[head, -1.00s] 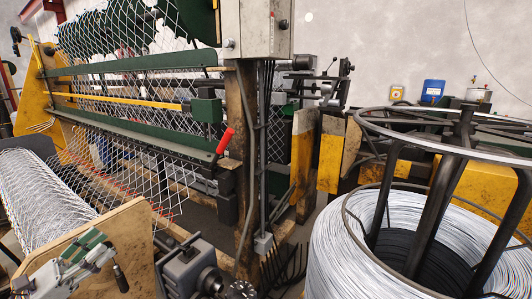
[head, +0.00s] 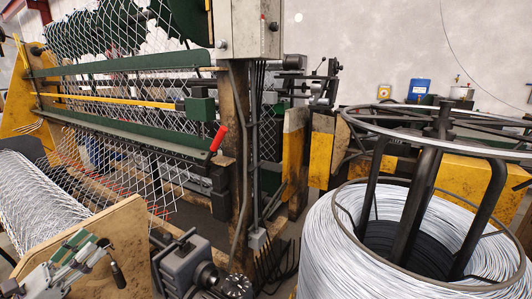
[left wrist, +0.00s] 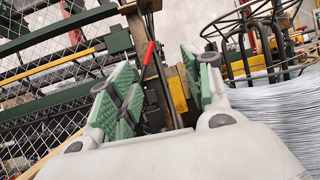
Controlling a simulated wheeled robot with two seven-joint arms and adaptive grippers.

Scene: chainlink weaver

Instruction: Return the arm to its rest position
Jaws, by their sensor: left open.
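My left gripper (head: 92,256) is at the lower left of the head view, in front of a wooden panel in the picture. In the left wrist view, its two green-padded fingers (left wrist: 160,92) stand apart, with nothing held between them. The pale grey gripper body fills the bottom of that view. Most of my left arm is outside the head view. My right arm and right gripper are not in view.
A weaving machine with a red handle (head: 218,137) stands at left and centre. A roll of chainlink mesh (head: 40,205) lies behind the wooden panel (head: 118,222). A grey motor unit (head: 180,262) is right of my gripper. A large wire coil (head: 325,245) fills the lower right.

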